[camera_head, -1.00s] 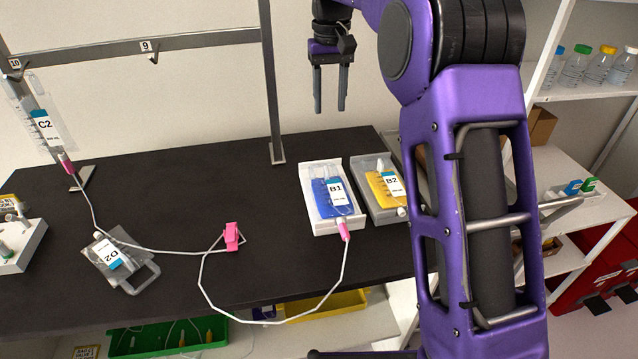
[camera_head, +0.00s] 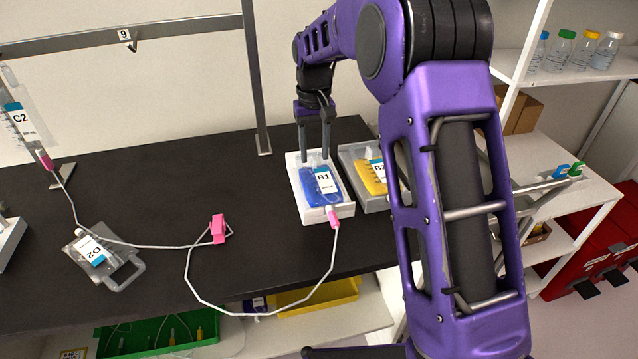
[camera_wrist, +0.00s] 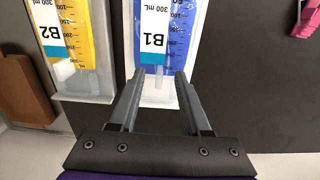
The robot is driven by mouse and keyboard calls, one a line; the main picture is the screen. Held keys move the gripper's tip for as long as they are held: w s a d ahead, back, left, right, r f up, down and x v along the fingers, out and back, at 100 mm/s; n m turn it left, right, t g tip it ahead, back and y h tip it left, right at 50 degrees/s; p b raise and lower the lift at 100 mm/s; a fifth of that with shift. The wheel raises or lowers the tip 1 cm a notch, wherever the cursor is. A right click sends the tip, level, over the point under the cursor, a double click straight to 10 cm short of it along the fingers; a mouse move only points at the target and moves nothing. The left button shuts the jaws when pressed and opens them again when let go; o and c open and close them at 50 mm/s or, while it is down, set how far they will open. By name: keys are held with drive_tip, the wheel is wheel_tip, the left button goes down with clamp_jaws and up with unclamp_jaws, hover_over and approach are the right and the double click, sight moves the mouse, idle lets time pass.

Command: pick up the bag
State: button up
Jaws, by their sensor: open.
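A blue bag labelled B1 (camera_head: 313,190) lies in a white tray (camera_head: 345,211) on the black bench. A tube with a pink connector (camera_head: 332,217) runs from its near end. My gripper (camera_head: 315,158) is open and points down over the far end of this bag, its fingertips close to it; I cannot tell whether they touch. In the wrist view, the open fingers (camera_wrist: 154,80) sit either side of the narrow end of the blue bag (camera_wrist: 182,30). A yellow bag labelled B2 (camera_head: 371,184) lies in a grey tray (camera_head: 376,206) to the right.
A pink clamp (camera_head: 218,229) sits on the tube at mid-bench. A bag labelled D2 (camera_head: 118,265) lies on the left, and bag C2 (camera_head: 22,125) hangs from a stand. A metal post (camera_head: 257,80) rises behind the trays. The bench between D2 and the white tray is mostly clear.

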wheel_tip(320, 180, down, 2)
clamp_jaws()
idle(0.3)
drive_tip(key=shift+r, duration=0.1)
idle(1.2)
